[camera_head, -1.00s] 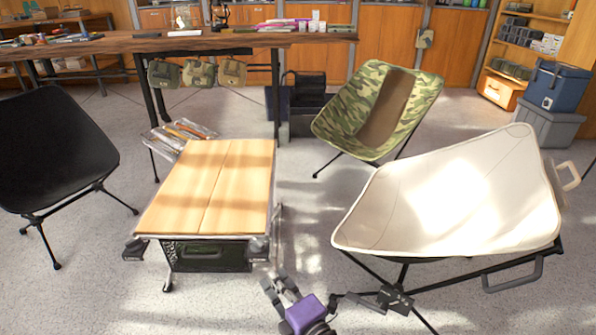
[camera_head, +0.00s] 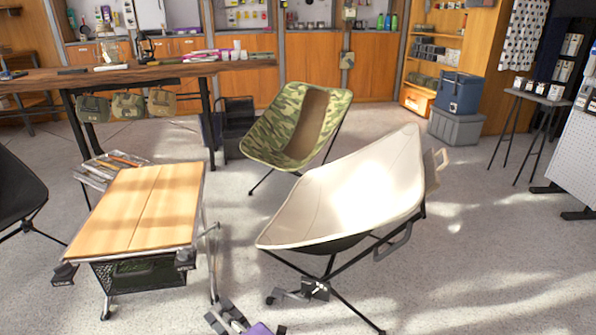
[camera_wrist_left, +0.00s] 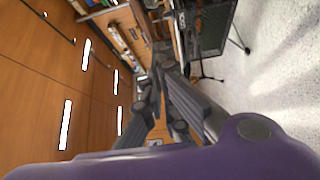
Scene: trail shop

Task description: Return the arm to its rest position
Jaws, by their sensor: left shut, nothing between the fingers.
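My left gripper (camera_head: 229,319) shows at the bottom edge of the head view, its dark fingers and part of its purple body in the picture. It is low, in front of the wooden-topped folding table (camera_head: 148,207) and to the left of the white chair's legs. In the left wrist view the grey fingers (camera_wrist_left: 160,66) meet at their tips with nothing between them. Most of the left arm is out of the picture. My right gripper is in neither view.
The white camp chair (camera_head: 349,200) stands right of the gripper, its dark legs close by. A camouflage chair (camera_head: 272,127) is behind. A black chair (camera_head: 16,192) is at the left edge. A blue cooler (camera_head: 460,93) stands far back.

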